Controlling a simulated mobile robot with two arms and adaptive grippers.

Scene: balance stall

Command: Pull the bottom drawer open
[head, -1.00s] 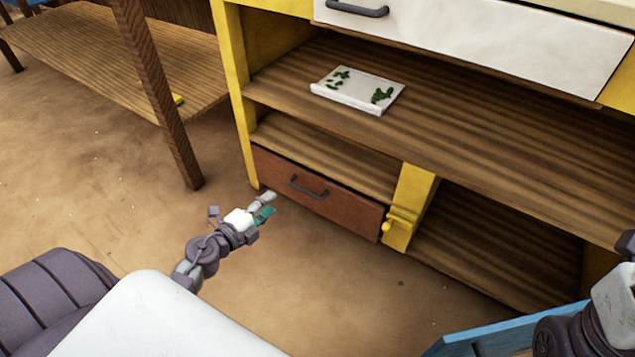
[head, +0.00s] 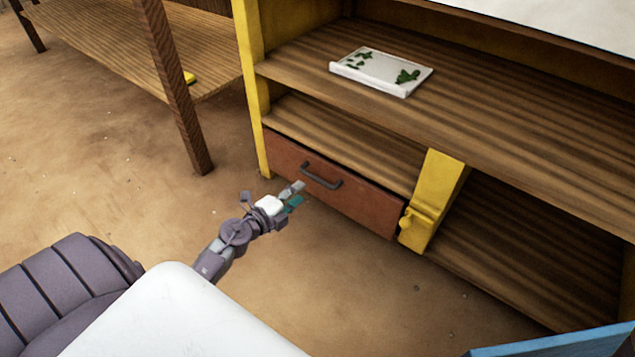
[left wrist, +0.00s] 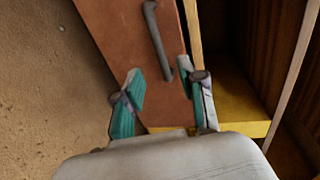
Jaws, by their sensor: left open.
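The bottom drawer (head: 345,195) has a reddish-brown front and sits shut, low in the yellow and wood stall. Its dark grey bar handle (head: 321,176) is on the front; in the left wrist view the handle (left wrist: 158,40) runs from the top edge toward the space between my fingers. My left gripper (head: 298,196) is just in front of the drawer, below and left of the handle in the head view. Its teal-padded fingers are open with nothing held, and the left wrist view shows the gripper (left wrist: 162,92) facing the drawer front. My right gripper is out of view.
A yellow post with a knob (head: 425,205) stands right of the drawer. A white tray with green leaf marks (head: 382,72) lies on the shelf above. A wooden table leg (head: 178,100) stands at the left. A blue edge (head: 560,342) shows at bottom right. Bare floor lies before the drawer.

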